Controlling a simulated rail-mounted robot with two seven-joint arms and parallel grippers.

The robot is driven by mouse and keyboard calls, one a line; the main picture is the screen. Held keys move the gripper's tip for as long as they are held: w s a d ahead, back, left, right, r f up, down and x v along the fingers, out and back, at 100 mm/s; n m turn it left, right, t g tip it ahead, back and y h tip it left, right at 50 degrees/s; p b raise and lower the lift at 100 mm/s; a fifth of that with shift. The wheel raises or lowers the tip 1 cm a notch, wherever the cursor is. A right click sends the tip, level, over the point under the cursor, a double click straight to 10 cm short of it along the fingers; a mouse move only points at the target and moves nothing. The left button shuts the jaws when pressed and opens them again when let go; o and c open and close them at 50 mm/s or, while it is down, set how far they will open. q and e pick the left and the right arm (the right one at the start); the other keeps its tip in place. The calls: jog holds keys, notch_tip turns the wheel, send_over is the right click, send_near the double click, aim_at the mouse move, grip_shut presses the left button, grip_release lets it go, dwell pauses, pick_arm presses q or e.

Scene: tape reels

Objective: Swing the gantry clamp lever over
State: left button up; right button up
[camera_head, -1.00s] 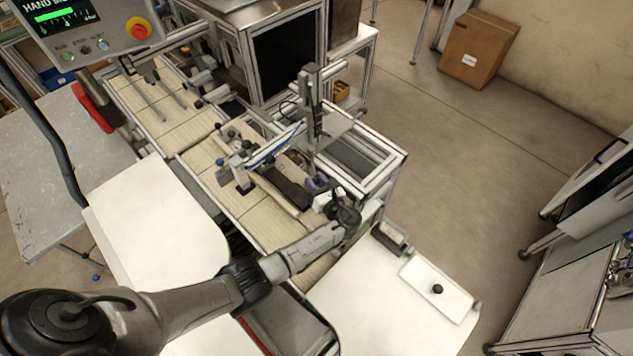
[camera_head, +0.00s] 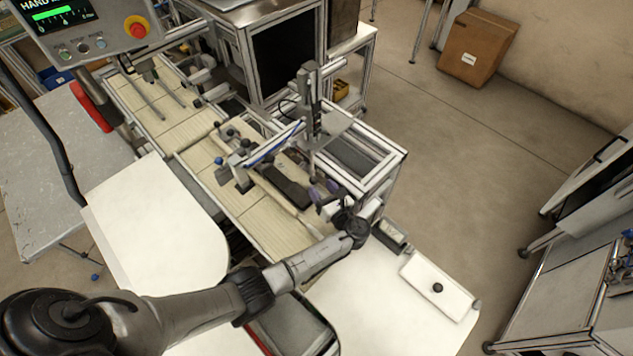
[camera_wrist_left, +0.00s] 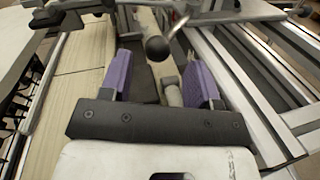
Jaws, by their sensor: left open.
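My left gripper (camera_head: 323,192) is open, with purple finger pads, beside the gantry (camera_head: 311,110) that stands over the conveyor. In the left wrist view its two fingers (camera_wrist_left: 160,82) are spread wide and nothing is between the pads. A dark ball knob (camera_wrist_left: 157,48) on a short metal stem shows ahead of the fingers, between them in the picture and apart from both. I take it for the clamp lever's end. In the head view the lever is too small to tell apart for sure. My right gripper is not in view.
The conveyor (camera_head: 187,145) runs under the gantry, with an aluminium frame (camera_head: 385,165) to its right. A control panel (camera_head: 90,30) hangs at upper left.

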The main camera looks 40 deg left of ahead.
pick_arm(q)
jog(key=v, duration=0.9)
jog(key=shift+d+b, duration=0.3)
jog(key=shift+b, duration=0.15)
jog(key=shift+s+r, duration=0.1)
jog(key=shift+s, duration=0.05)
